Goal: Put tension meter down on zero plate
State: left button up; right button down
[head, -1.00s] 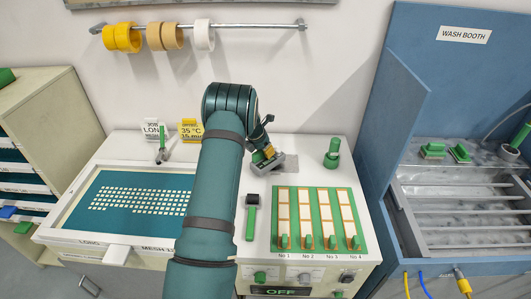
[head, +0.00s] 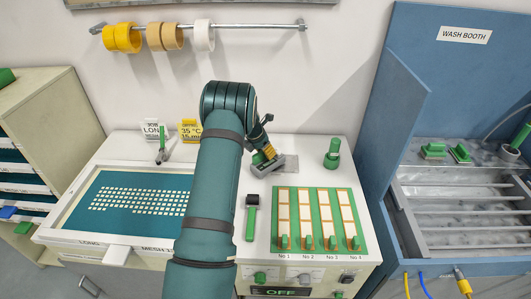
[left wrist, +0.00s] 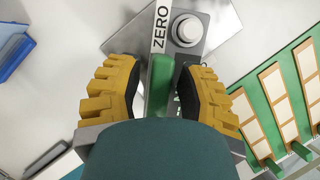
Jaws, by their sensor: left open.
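In the left wrist view, the tension meter's green handle (left wrist: 161,85) stands between the two yellow fingers of my left gripper (left wrist: 160,95). The fingers are open, with a gap on each side of the handle. A metal zero plate (left wrist: 222,18) with a strip reading ZERO lies beyond the handle. A round white dial or knob (left wrist: 187,28) shows beside the strip; I cannot tell which part it belongs to. In the head view, my left gripper (head: 268,153) is low over the grey meter and plate area (head: 287,163), which my arm partly hides. Exact seating is unclear.
A printing screen frame (head: 62,228) lies to the left. A green-handled tool (head: 251,220) and a green board with several strips (head: 319,250) lie in front. A green-topped item (head: 332,154) stands to the right. The wash booth (head: 465,80) is at far right.

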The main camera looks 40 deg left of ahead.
pick_arm(q)
jog(key=v, duration=1.1)
jog(key=shift+p, duration=0.35)
jog(key=shift+d+f, duration=0.1)
